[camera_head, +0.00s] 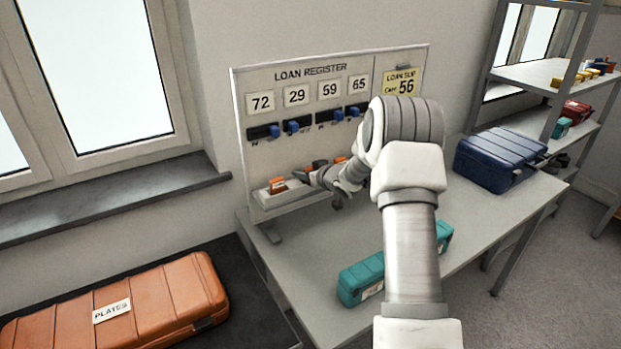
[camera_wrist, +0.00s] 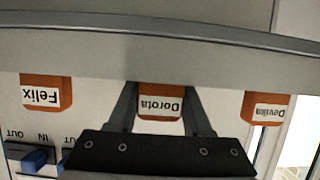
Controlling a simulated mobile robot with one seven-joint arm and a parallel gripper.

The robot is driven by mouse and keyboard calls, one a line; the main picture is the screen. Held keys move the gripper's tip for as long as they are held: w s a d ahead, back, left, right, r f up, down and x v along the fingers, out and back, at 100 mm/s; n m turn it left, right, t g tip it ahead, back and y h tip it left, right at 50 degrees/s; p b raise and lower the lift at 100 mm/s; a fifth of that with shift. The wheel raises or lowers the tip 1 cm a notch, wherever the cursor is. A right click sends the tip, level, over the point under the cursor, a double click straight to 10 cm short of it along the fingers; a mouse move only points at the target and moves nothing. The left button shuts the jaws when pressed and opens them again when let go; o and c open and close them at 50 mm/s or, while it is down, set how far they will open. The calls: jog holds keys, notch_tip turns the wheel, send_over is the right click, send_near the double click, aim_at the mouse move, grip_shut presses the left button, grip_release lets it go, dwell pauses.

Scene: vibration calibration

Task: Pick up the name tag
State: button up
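In the wrist view, three orange name tags with white labels appear upside down: Felix (camera_wrist: 46,95), Dorota (camera_wrist: 160,103) and Devika (camera_wrist: 265,109). They sit in a row along a grey ledge. My gripper (camera_wrist: 160,95) is open, with one finger on each side of the Dorota tag. Whether the fingers touch it I cannot tell. In the head view, my gripper (camera_head: 312,173) is at the ledge (camera_head: 266,201) at the bottom of the loan register board. One orange tag (camera_head: 277,185) shows left of it, and another (camera_head: 341,160) shows partly behind my wrist.
The loan register board (camera_head: 310,72) has several number cards and blue sliders (camera_head: 293,127) above the ledge. A teal case (camera_head: 361,278) lies on the table, partly behind my arm. A blue case (camera_head: 500,158) is at the right. An orange case (camera_head: 150,303) is at lower left.

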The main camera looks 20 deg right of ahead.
grip_shut()
jog(key=shift+r, duration=0.15)
